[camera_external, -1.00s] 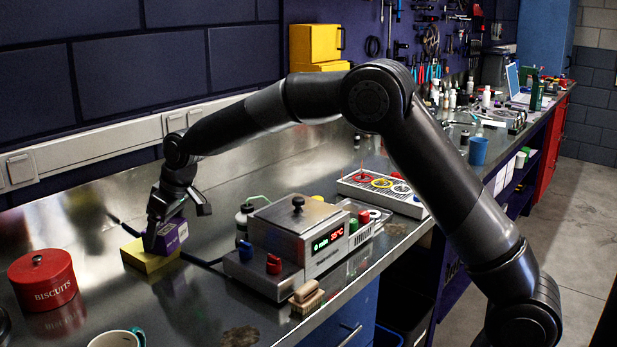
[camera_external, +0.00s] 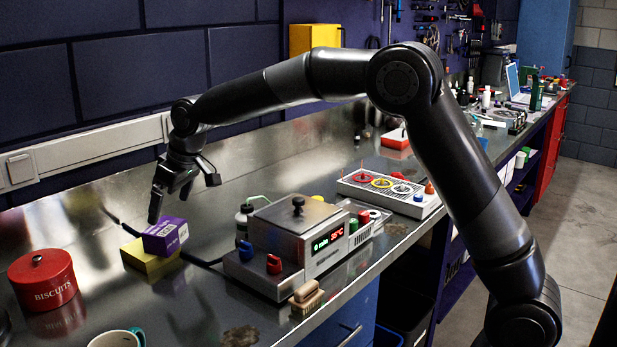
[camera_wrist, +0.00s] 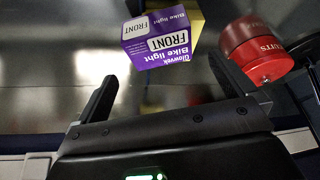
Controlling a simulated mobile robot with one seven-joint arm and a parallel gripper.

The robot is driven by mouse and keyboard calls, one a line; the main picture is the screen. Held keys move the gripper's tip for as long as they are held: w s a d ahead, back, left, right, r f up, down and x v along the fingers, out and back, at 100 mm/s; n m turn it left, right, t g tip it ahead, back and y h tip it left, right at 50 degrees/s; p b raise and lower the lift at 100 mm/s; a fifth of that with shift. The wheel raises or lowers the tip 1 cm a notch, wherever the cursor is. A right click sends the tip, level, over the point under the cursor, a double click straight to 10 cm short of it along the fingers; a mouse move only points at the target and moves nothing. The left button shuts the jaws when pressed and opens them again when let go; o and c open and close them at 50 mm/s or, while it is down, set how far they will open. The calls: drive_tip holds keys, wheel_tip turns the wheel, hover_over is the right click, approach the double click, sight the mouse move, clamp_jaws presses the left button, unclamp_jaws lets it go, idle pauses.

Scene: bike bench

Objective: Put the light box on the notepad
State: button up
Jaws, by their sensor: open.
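The light box (camera_external: 165,236) is a small purple box with white print. It rests on the yellow notepad (camera_external: 137,256), which lies on the steel bench. In the wrist view the light box (camera_wrist: 160,38) reads "FRONT Bike light", and a strip of the yellow notepad (camera_wrist: 196,22) shows behind it. My gripper (camera_external: 172,208) is above the box, open and empty, its fingers apart from the box. In the wrist view the two fingers of my gripper (camera_wrist: 165,85) are spread wide with nothing between them. The box hides part of the notepad.
A red biscuit tin (camera_external: 42,280) stands left of the notepad. A grey device with a lit display (camera_external: 295,245) stands to the right, with a brush (camera_external: 306,297) before it. A mug (camera_external: 117,338) is at the front edge. A dark cable runs behind the notepad.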

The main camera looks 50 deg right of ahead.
drive_tip(key=v, duration=0.5)
drive_tip(key=s+d+r+m+h, duration=0.1)
drive_tip(key=s+d+r, duration=0.35)
drive_tip(key=s, duration=0.55)
drive_tip(key=s+d+r+m, duration=0.1)
drive_tip(key=s+d+r, duration=0.2)
drive_tip(key=s+d, duration=0.45)
drive_tip(key=s+d+f, duration=0.2)
drive_tip(key=s, duration=0.6)
drive_tip(key=s+d+f+m+t, duration=0.1)
drive_tip(key=s+f, duration=0.1)
drive_tip(key=s, duration=0.6)
drive_tip(key=s+d+f+m, duration=0.1)
drive_tip(key=s+d+f, duration=0.1)
drive_tip(key=s, duration=0.6)
drive_tip(key=shift+s+d+f+h, duration=0.3)
drive_tip(key=shift+d+f+h, duration=0.05)
drive_tip(key=shift+h, duration=0.05)
